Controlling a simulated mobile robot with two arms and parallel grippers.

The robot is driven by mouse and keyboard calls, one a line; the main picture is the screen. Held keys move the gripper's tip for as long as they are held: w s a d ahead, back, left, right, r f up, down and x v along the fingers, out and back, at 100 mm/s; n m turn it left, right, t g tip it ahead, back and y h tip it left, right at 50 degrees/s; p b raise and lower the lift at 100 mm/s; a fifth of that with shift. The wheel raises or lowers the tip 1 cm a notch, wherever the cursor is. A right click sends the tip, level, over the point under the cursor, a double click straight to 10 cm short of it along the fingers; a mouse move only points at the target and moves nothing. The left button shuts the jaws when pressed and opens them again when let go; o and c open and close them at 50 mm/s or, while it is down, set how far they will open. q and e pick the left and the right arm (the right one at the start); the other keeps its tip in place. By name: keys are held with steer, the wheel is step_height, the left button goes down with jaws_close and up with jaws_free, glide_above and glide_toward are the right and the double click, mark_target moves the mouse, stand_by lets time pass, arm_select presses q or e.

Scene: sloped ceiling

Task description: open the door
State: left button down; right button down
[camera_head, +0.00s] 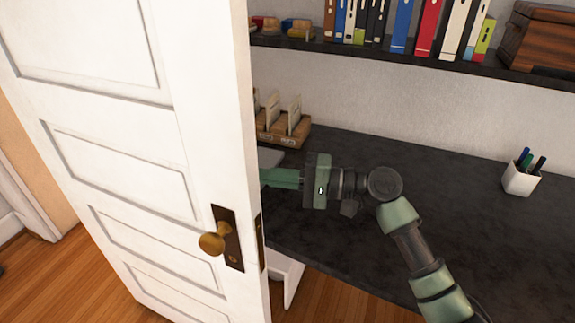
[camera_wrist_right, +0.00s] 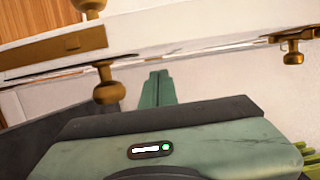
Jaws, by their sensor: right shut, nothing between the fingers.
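The white panelled door (camera_head: 165,115) fills the left of the head view, its free edge facing me, so it stands away from its frame. A brass knob (camera_head: 211,243) on a dark plate is on its near face, and a latch plate (camera_head: 260,243) is on its edge. My right gripper (camera_head: 268,178) reaches in from the right, its green fingers partly hidden behind the door edge. In the right wrist view the fingers (camera_wrist_right: 157,88) are together and empty, beside a brass knob (camera_wrist_right: 107,85) on the door's other face. Contact with the door cannot be told. My left gripper is out of view.
A dark desk (camera_head: 420,190) lies behind the door and under my right arm, with a white pen cup (camera_head: 520,178) and a wooden card holder (camera_head: 285,130). A shelf (camera_head: 400,62) with binders and a wooden box (camera_head: 540,38) is above.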

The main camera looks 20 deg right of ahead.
steer(key=shift+s+a+p, duration=0.15)
steer(key=shift+s+a, duration=0.15)
steer(key=shift+s, duration=0.2)
steer(key=shift+s+a+p, duration=0.15)
steer(key=shift+s+a, duration=0.15)
steer(key=shift+s, duration=0.2)
